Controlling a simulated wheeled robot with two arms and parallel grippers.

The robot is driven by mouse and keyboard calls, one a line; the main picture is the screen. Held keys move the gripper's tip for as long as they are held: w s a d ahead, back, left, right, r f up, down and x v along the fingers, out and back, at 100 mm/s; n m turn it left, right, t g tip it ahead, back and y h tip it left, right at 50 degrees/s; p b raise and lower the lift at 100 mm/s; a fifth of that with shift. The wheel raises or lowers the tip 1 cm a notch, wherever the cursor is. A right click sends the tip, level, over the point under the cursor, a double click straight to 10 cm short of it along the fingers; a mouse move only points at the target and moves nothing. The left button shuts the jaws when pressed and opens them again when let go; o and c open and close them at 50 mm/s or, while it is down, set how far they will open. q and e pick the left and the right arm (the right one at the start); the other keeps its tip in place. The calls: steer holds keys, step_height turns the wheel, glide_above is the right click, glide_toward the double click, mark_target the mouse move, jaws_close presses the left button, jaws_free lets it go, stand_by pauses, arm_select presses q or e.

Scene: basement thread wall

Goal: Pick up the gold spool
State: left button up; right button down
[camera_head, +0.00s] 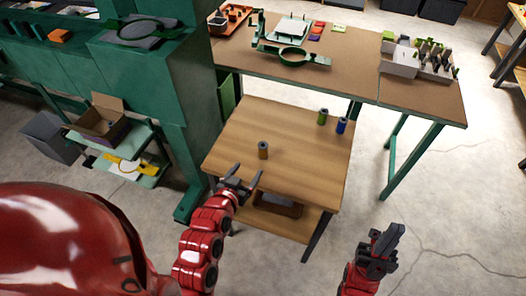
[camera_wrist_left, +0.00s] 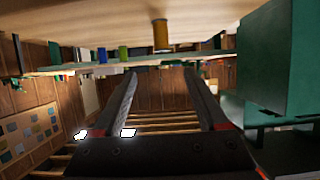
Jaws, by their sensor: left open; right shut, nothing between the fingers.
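The gold spool (camera_head: 263,149) stands upright on the small wooden table (camera_head: 300,180), left of its middle. It also shows in the left wrist view (camera_wrist_left: 160,35), where the picture looks upside down with the tabletop above. My left gripper (camera_head: 247,172) is open and empty near the table's front left edge, short of the spool and apart from it. In the left wrist view its fingers (camera_wrist_left: 160,72) point toward the spool, which lies beyond the tips and between their lines. My right gripper (camera_head: 387,240) is shut and empty, out over the floor right of the table.
A green spool (camera_head: 322,117) and a blue spool (camera_head: 341,125) stand at the table's back right. A long workbench (camera_head: 350,80) with trays and tools is behind. A green cabinet (camera_head: 185,90) rises close on the left. The tabletop around the gold spool is clear.

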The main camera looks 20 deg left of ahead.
arm_select(q)
steer(key=b, duration=0.8)
glide_toward(261, 150)
steer(key=shift+w+d+f, duration=0.25)
steer(key=shift+w+f, duration=0.4)
steer(key=shift+w, duration=0.3)
steer(key=w, duration=0.2)
steer(key=w+p, duration=0.1)
steer(key=shift+w+f, duration=0.25)
steer(key=shift+w, duration=0.15)
steer(key=shift+f+p+x, duration=0.15)
steer(key=shift+p+x, duration=0.25)
steer(key=shift+x, duration=1)
steer(key=shift+f+p+x, duration=0.2)
steer(key=shift+p+x, duration=0.2)
steer(key=shift+x, duration=0.95)
steer(key=shift+w+a+f, duration=0.15)
steer(key=shift+w+f, duration=0.05)
jaws_close()
